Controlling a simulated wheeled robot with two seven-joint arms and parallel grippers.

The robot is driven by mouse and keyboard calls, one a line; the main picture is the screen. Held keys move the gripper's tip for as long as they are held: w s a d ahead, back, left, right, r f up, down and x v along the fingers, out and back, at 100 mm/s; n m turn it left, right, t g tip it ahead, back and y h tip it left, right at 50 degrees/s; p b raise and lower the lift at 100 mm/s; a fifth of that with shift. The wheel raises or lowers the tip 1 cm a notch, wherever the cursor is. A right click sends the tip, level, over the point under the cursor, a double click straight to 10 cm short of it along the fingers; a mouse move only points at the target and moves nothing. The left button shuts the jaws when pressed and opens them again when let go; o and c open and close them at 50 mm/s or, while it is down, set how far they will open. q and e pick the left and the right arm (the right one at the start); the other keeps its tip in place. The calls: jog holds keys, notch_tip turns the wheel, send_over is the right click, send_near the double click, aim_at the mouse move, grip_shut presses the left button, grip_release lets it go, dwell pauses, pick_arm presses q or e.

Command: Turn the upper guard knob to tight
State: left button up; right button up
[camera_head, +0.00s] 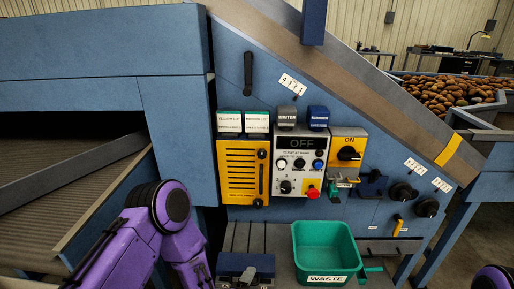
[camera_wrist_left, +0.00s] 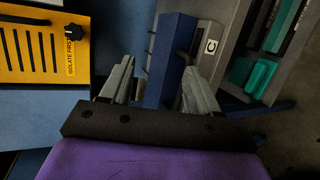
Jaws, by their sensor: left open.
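The yellow slotted guard (camera_head: 236,170) is on the blue machine front. Its black upper knob (camera_head: 262,154) is at the top right corner, and a black lower knob (camera_head: 258,203) is at the bottom right. In the left wrist view, the guard is at the upper left with the lower knob (camera_wrist_left: 73,32) by the "ISOLATE FIRST" label; the upper knob is out of that view. My left gripper (camera_wrist_left: 158,67) is open with nothing clearly between its fingers, low and away from the guard. Its fingers are not clear in the head view. My right gripper is out of view.
Right of the guard is a control panel (camera_head: 301,163) with a red button, then a yellow ON switch box (camera_head: 347,146). Below stand a green waste bin (camera_head: 326,262) and a blue block (camera_head: 240,265). A black handle (camera_head: 248,74) is above the guard.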

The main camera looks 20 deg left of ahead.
pick_arm(q)
jog(key=w+d+r+n+t+y+p, duration=0.15)
jog(key=w+r+n+t, duration=0.4)
jog(key=r, duration=0.65)
jog(key=n+t+y+p, duration=0.2)
jog(key=n+y, duration=0.3)
jog(key=n, duration=0.9)
send_near(262, 158)
jog(key=shift+n, duration=0.25)
jog(key=p+x, duration=0.4)
jog(key=x, duration=0.3)
jog(key=shift+w+a+r, duration=0.2)
jog(key=shift+w+r, duration=0.05)
jog(key=shift+r, duration=0.1)
jog(key=shift+w+r, duration=0.1)
jog(key=shift+w, duration=0.45)
jog(key=c, duration=1)
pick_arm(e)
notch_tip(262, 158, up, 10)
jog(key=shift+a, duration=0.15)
